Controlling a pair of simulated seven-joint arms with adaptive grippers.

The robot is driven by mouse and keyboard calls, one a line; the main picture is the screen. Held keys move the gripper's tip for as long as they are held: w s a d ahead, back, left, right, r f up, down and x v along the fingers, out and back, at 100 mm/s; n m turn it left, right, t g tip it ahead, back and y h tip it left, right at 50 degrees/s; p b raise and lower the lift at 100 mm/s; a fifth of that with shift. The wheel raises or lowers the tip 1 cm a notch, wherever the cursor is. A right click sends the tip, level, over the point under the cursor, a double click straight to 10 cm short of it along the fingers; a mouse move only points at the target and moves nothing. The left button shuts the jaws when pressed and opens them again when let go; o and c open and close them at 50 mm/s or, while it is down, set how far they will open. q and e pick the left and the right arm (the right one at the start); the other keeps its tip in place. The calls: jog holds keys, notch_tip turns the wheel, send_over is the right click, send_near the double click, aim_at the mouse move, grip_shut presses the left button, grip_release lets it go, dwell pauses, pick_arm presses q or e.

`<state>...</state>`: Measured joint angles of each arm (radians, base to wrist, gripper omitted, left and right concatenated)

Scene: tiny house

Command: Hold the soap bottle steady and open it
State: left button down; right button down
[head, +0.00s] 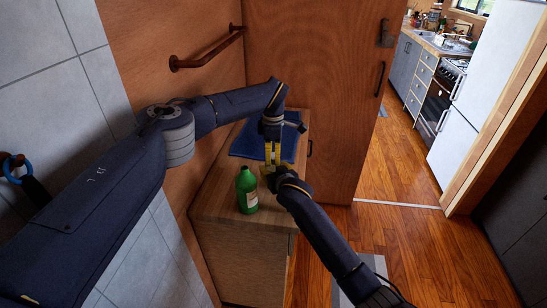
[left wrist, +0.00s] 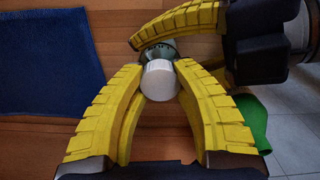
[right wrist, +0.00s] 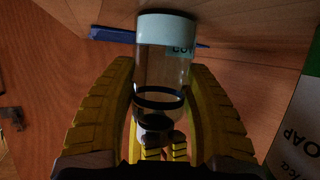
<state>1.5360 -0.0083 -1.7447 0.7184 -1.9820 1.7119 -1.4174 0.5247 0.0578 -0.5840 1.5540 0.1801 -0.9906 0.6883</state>
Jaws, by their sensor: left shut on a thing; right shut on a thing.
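A clear bottle with a pale, partly readable label (right wrist: 165,45) and a dark band is between the fingers of my right gripper (right wrist: 165,100), which is shut on it. My left gripper (left wrist: 160,65) is shut on the white cap (left wrist: 160,82) of this bottle. Both grippers meet above the counter in the head view, left (head: 272,158) above right (head: 270,172), hiding most of the bottle there.
The wooden counter (head: 215,195) carries a dark blue towel (head: 248,138) behind the grippers. A wooden wall with a rail (head: 208,52) stands at the left and a door (head: 315,90) behind. Open floor (head: 410,235) lies at the right.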

pick_arm(q)
jog(key=n, duration=0.4)
jog(key=shift+n, duration=0.3)
pick_arm(e)
jog(key=shift+f, duration=0.1)
pick_arm(q)
jog(key=n, duration=1.1)
jog(key=shift+n, duration=0.3)
jog(key=n, duration=0.8)
jog(key=shift+n, duration=0.4)
jog(key=n, duration=0.8)
jog(key=shift+r, duration=0.3)
